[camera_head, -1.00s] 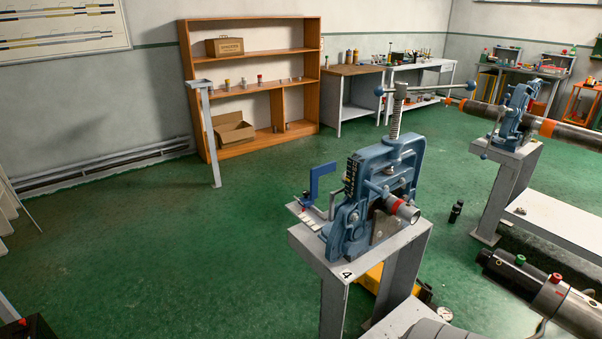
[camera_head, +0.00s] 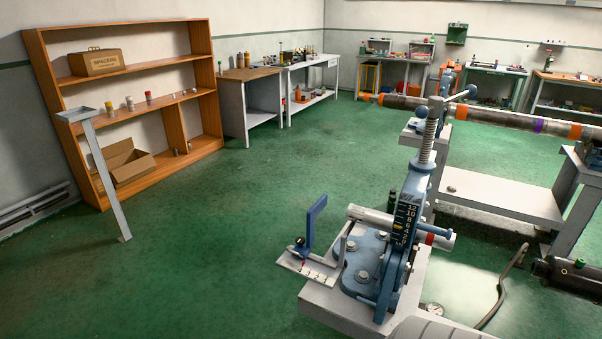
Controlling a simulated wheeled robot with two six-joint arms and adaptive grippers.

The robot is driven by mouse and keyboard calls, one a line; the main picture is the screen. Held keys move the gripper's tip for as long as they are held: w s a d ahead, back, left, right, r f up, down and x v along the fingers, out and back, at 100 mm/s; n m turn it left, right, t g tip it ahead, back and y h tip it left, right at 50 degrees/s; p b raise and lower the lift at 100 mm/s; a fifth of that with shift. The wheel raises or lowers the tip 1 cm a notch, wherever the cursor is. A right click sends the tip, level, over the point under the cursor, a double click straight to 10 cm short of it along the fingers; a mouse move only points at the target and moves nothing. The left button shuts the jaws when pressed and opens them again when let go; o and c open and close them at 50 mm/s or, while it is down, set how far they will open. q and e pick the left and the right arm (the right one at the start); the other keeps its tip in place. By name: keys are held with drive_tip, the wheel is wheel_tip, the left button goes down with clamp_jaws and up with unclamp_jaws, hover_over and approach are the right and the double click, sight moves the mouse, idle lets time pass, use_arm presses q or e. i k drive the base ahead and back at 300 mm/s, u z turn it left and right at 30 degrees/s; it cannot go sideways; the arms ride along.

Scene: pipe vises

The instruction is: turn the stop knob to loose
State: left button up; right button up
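The blue pipe vise (camera_head: 413,205) stands on a pale pedestal (camera_head: 345,318) at lower right centre, with its tall screw upright. A short grey pipe with a red band (camera_head: 430,239) passes through it. Beside the vise, on its left, a blue upright stop (camera_head: 315,222) stands on a white plate with a scale (camera_head: 300,267). A small dark knob (camera_head: 300,242) sits at the foot of the stop; its turn setting is too small to tell. Neither of my grippers is in view, and nothing touches the stop.
An orange shelf (camera_head: 205,90) and a workbench (camera_head: 250,78) stand at the back left. A thin grey stand (camera_head: 108,185) is in front of the shelf. A second vise and a long pipe (camera_head: 495,119) are at right. Green floor left of the pedestal is clear.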

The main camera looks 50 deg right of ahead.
sight(300, 240)
drive_tip(key=z, duration=0.55)
drive_tip(key=i, duration=0.85)
drive_tip(key=z, duration=0.85)
